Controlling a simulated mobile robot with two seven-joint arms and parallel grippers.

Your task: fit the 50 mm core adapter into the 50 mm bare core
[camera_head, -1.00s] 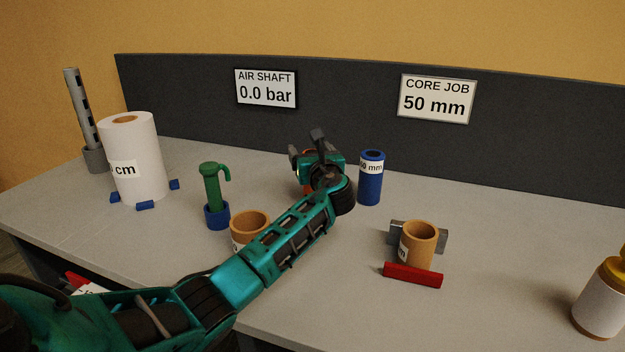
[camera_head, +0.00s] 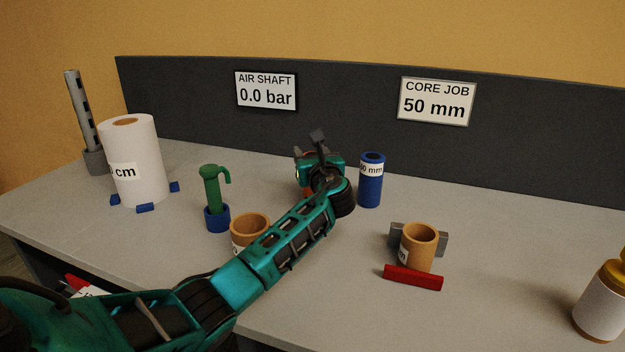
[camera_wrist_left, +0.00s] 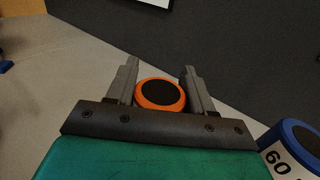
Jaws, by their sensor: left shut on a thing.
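My left gripper (camera_head: 308,150) is low over the table near the back panel, left of the blue cylinder. In the left wrist view its two fingers (camera_wrist_left: 160,70) stand on either side of a round orange piece with a dark top (camera_wrist_left: 160,93), which I take for the 50 mm core adapter; it is shut on it. In the head view my wrist mostly hides that piece. A tan core (camera_head: 418,245) stands upright between a grey block and a red bar; its label is only partly readable. Another tan core (camera_head: 248,228) is partly behind my left forearm. My right gripper is out of view.
The blue cylinder (camera_head: 370,180) reads "60" in the left wrist view (camera_wrist_left: 296,150). A green pump-like tool (camera_head: 213,190), a white roll (camera_head: 133,165) and a grey shaft (camera_head: 83,110) stand left. A yellow-capped bottle (camera_head: 603,300) is front right. The right table is mostly clear.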

